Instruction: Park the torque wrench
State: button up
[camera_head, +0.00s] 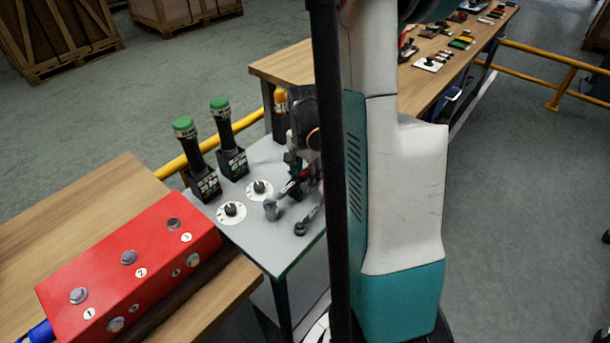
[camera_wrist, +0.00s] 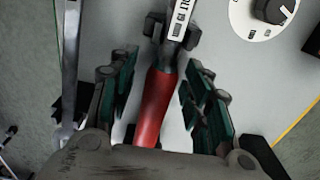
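The torque wrench has a red handle (camera_wrist: 155,105) and a grey shaft with a white printed label (camera_wrist: 180,18). It lies over the grey tabletop, with dark bracket-like pieces beside its shaft. My gripper (camera_wrist: 158,70) is open, with a green-padded finger on each side of the red handle. Gaps show between the pads and the handle. The handle's rear end is hidden by my gripper body. In the head view my gripper (camera_head: 300,160) is at the grey table (camera_head: 283,247), partly hidden by my arm. A grey socket-like end (camera_head: 271,210) shows just in front of it.
A bare metal tool (camera_wrist: 70,60) lies left of the wrench. Two round dials (camera_head: 231,211) (camera_head: 260,190) and two green-capped bottles in black holders (camera_head: 204,184) (camera_head: 233,163) stand left of my gripper. A red block with numbered bolts (camera_head: 130,262) sits on the wooden bench.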

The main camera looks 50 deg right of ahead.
jog(key=shift+r, duration=0.1)
notch_tip(320, 180, up, 12)
dwell(0.5)
dwell(0.5)
